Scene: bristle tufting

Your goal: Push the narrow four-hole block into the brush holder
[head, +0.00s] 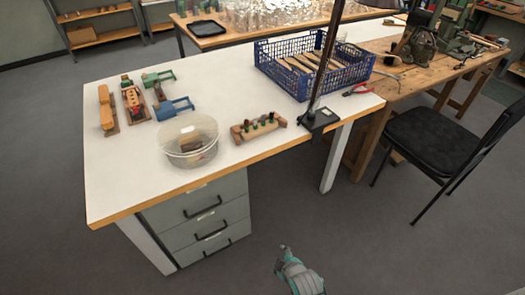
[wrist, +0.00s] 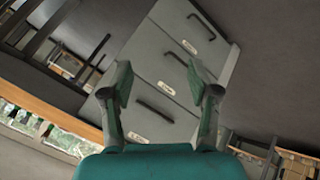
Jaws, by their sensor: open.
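My gripper (head: 285,252) is low over the floor in front of the table, well away from everything on the tabletop. The wrist view shows its two fingers apart with nothing between them (wrist: 160,84). A wooden fixture (head: 258,128) with end blocks and dark upright pieces stands near the table's front edge. Another wooden fixture with red parts (head: 134,105) lies at the left, beside a long narrow wooden piece (head: 107,108). A clear tub (head: 188,141) holds a few small brown pieces. I cannot tell which piece is the four-hole block or which fixture is the brush holder.
Green (head: 158,78) and blue (head: 175,108) clamp-like tools lie on the white table (head: 225,85). A blue crate (head: 312,72) of wooden sticks and a dark post on a base (head: 320,119) stand right. Drawers (head: 205,217) are below; a black chair (head: 430,138) is right.

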